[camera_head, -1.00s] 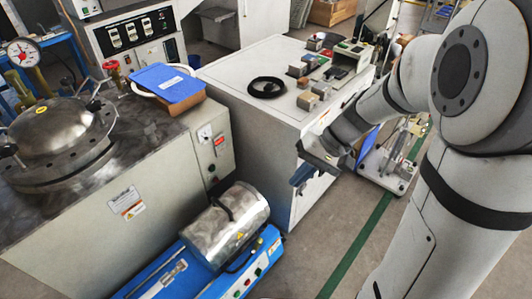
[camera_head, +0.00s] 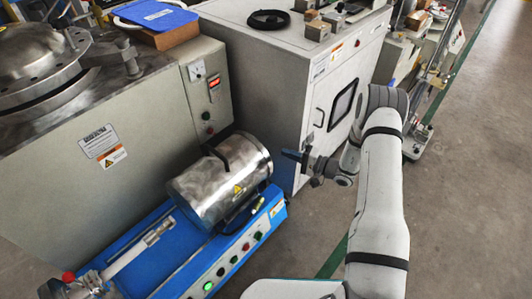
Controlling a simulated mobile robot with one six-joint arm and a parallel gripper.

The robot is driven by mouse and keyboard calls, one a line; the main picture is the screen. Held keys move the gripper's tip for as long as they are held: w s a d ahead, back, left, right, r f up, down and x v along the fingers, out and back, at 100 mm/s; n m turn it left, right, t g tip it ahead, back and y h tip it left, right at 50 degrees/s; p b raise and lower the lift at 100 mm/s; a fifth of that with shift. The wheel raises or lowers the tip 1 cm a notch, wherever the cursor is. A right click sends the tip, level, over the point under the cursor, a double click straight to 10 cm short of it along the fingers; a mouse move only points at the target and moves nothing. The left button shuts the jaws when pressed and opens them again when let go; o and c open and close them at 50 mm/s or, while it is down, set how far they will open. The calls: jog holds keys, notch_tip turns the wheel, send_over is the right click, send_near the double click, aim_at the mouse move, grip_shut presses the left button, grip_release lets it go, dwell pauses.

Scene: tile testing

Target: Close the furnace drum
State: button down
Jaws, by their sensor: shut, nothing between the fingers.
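The furnace drum (camera_head: 222,182) is a shiny silver cylinder lying on a blue furnace base (camera_head: 185,268). A black handle (camera_head: 217,156) stands on its upper side, and a yellow warning label is on its front side. The drum shows as a rounded shell; I cannot tell whether a gap is left along its seam.
A grey cabinet (camera_head: 120,148) with a steel vessel (camera_head: 38,58) on top stands behind the drum on the left. A white cabinet (camera_head: 300,85) stands behind my gripper. The furnace base has several buttons along its front. The floor (camera_head: 465,215) at the right is clear.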

jog(key=b+x, duration=0.3)
jog(key=x, duration=0.7)
jog(key=shift+w+f, duration=0.15)
jog(key=shift+f, duration=0.1)
jog(key=shift+d, duration=0.15)
